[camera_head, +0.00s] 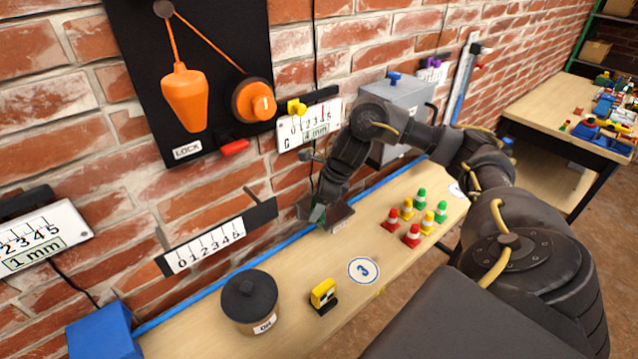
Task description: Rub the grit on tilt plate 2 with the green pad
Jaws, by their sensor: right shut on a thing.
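My right gripper (320,208) reaches in from the right and points down at the back edge of the bench, near the wall. No grit can be made out. Whether the pad touches a surface is hidden by the gripper. My left gripper is not in view.
Several red, yellow and green cones (412,218) stand right of the gripper. A round disc marked 3 (364,270), a yellow block (323,294) and a dark-lidded pot (250,302) are in front. A grey box (398,105) stands behind my arm.

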